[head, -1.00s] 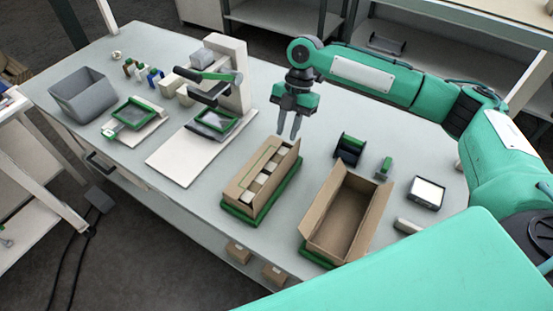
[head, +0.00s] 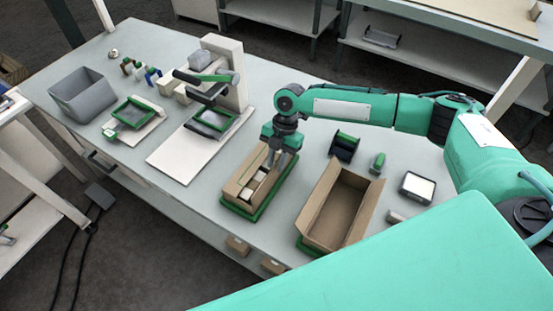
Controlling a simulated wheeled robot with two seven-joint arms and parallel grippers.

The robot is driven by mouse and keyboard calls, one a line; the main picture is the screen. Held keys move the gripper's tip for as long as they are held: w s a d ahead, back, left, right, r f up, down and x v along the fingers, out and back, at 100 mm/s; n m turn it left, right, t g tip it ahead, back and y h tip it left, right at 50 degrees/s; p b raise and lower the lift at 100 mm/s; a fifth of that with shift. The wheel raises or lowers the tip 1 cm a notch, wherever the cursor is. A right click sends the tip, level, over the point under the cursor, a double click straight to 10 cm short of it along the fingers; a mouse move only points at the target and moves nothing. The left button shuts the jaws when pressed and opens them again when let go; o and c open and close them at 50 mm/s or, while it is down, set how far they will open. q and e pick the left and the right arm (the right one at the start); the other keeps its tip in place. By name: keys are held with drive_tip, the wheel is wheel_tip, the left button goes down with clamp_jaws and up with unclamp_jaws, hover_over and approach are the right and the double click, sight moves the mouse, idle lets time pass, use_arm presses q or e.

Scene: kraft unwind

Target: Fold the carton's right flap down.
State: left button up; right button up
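A brown carton (head: 240,192) with several pale items in it sits in a green-edged base (head: 243,213) at the middle of the table. Its right side (head: 270,190) stands up along the right edge, and the top between the sides is uncovered. My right gripper (head: 274,163) points down at the carton's far end, by the upper part of the right flap. The fingertips overlap the carton in the picture, so contact and finger gap are unclear. My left gripper is out of view.
A second, empty open carton (head: 316,215) stands to the right. Beyond it are a dark green-topped holder (head: 345,146), a small green item (head: 377,162) and a white-screened device (head: 418,187). A white press-like stand (head: 229,75) is at the left, with a grey bin (head: 82,95).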

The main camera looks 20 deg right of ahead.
clamp_jaws()
drive_tip(key=shift+a, duration=0.1)
drive_tip(key=shift+w+a+f+m+g+h+b, duration=0.2)
drive_tip(key=shift+w+a+g+h+b, duration=0.25)
drive_tip(key=shift+g+h, duration=0.3)
drive_tip(key=shift+w+a+f+m+g+h+b, duration=0.15)
drive_tip(key=shift+w+a+m+g+h+b, duration=0.15)
drive_tip(key=shift+w+g+h, duration=0.5)
drive_tip(key=shift+w+a+f+m+g+h+b, duration=0.15)
drive_tip(key=shift+w+a+m+g+h+b, duration=0.2)
drive_tip(key=shift+g, duration=0.7)
drive_tip(key=shift+s, duration=0.1)
drive_tip(key=shift+o, duration=1)
unclamp_jaws()
